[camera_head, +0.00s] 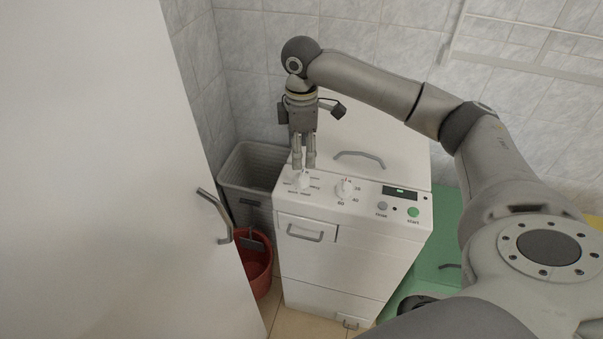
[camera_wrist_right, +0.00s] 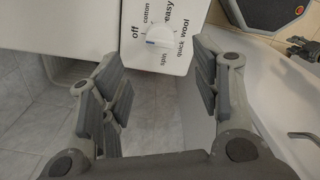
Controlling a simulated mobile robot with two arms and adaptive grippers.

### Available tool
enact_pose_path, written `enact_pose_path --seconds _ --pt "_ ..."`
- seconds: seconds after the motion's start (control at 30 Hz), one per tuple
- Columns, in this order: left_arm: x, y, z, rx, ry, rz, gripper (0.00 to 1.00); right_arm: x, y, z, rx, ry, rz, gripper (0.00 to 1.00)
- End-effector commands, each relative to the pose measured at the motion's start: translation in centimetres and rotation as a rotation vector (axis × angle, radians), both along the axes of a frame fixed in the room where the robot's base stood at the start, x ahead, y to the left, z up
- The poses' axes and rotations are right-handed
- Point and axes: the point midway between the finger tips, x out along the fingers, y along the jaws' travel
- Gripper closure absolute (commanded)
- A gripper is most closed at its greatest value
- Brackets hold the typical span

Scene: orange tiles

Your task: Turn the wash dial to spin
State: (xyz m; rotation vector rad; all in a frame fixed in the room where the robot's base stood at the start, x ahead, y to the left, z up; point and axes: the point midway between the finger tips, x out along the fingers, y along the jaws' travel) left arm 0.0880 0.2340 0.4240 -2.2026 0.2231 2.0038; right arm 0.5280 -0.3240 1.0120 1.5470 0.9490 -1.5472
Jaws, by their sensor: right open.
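The wash dial (camera_head: 302,182) is a white knob at the left of the washer's control panel. In the right wrist view the dial (camera_wrist_right: 160,37) is ringed by the words off, cotton, easy, wool, quick and spin. A blue mark shows at its left end, on the side of "off"; the exact setting is hard to tell. "Spin" is printed below the dial in that view. My right gripper (camera_head: 304,152) points down just above the dial. Its fingers (camera_wrist_right: 160,72) are open and empty, with the dial ahead between them; no contact is visible. My left gripper is not in view.
The white washer (camera_head: 345,250) has a second dial (camera_head: 345,188), a grey reset button (camera_head: 382,206) and a green start button (camera_head: 413,212). A lid handle (camera_head: 359,156) rises behind the panel. A grey basket (camera_head: 248,165) and red bucket (camera_head: 258,270) stand left, near a white door (camera_head: 130,190).

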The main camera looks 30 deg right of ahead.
Motion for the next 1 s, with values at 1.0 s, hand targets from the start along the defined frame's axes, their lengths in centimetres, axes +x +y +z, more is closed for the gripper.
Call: enact_pose_path --seconds 1.0 --pt "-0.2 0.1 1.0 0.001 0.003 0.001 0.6 0.0 0.0 -8.9 -0.001 0.0 0.0 0.59"
